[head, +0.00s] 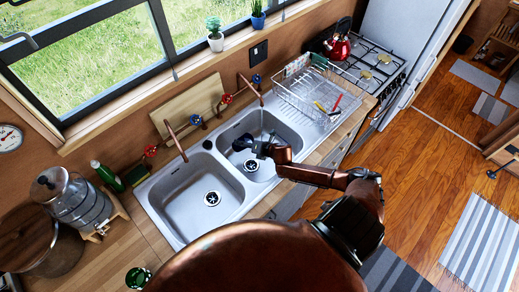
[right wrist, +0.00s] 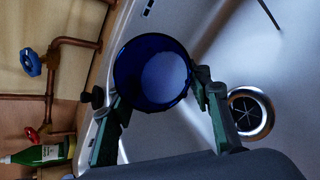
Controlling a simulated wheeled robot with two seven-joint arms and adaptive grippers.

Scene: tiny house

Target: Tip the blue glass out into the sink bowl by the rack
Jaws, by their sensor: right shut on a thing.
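My right gripper (head: 257,148) is over the sink bowl by the rack (head: 262,122). It is shut on the blue glass (head: 242,142), which looks small and dark in the head view. In the right wrist view the blue glass (right wrist: 152,72) sits between the green fingers of the right gripper (right wrist: 160,96). I see its round rim and a pale patch inside; I cannot tell whether that is liquid or the bottom. The bowl's drain (right wrist: 250,112) shows beside the right finger. My left gripper is not in view.
The dish rack (head: 305,95) stands right of that bowl. The other sink bowl (head: 195,195) is empty. Copper pipes with red and blue valves (head: 225,98) run behind the sink. A green bottle (head: 107,176) and a glass dispenser (head: 80,203) stand at left.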

